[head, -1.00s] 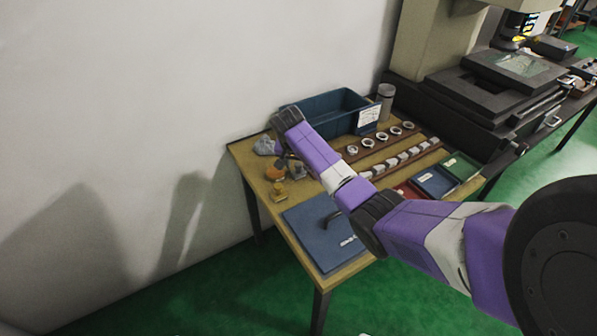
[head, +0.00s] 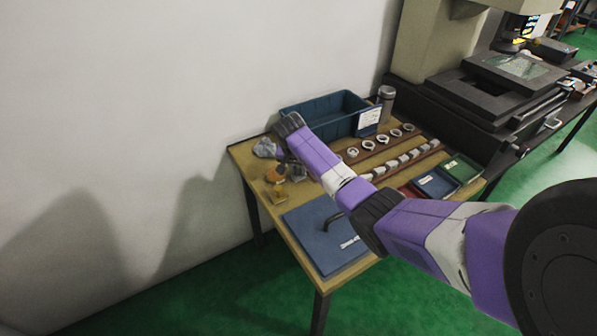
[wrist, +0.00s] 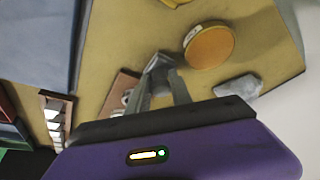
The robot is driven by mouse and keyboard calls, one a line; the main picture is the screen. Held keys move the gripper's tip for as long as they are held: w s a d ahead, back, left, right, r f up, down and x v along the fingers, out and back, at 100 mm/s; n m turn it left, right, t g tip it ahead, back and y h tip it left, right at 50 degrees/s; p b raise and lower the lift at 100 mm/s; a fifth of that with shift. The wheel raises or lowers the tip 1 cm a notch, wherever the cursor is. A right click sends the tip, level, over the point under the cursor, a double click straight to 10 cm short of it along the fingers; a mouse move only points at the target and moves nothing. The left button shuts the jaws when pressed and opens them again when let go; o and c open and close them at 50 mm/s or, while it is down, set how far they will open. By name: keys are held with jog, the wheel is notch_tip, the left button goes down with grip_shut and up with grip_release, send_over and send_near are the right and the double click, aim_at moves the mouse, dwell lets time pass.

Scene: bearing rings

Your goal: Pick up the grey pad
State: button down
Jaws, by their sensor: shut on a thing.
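The grey pad (wrist: 159,63) is a small grey block between my fingertips in the wrist view. My gripper (wrist: 160,82) is shut on it, just beside a round orange tin (wrist: 209,46). In the head view my gripper (head: 290,163) is partly hidden behind my own arm, low over the left end of the wooden table. The pad shows there as a small grey patch (head: 298,173). I cannot tell whether its underside is clear of the table top.
A crumpled grey rag (wrist: 240,87) lies right of the tin. A blue bin (head: 326,106) stands at the back; racks with rings (head: 367,144) and small trays (head: 437,181) lie right. The wall is close on the left.

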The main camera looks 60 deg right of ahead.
aim_at(298, 167)
jog(key=shift+r, duration=0.15)
notch_tip(298, 167, up, 20)
dwell(0.4)
